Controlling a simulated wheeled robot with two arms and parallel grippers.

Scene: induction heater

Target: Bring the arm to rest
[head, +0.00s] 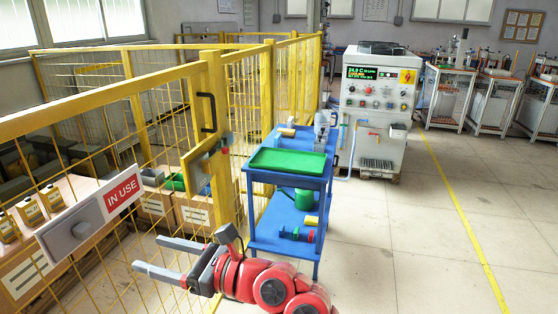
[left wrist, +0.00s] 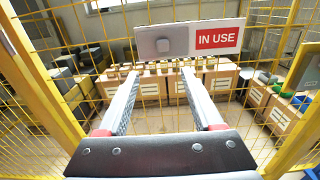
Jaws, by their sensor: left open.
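My left gripper (head: 165,257) is in the lower left of the head view, on a red and grey arm. Its two grey fingers are spread apart with nothing between them. In the left wrist view the open fingers (left wrist: 160,100) point at the yellow mesh fence (left wrist: 115,40). A sliding sign plate with a grey knob and a red "IN USE" label (head: 123,191) hangs on the fence, above and left of the gripper in the head view. It also shows in the left wrist view (left wrist: 218,40), above the fingertips, apart from them. My right gripper is not in view.
A blue cart (head: 287,227) with a green tray (head: 287,161) stands right of the gripper. A white heater cabinet (head: 377,100) is behind it. Cardboard boxes (left wrist: 219,80) stand behind the fence. The floor (head: 430,240) on the right is clear.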

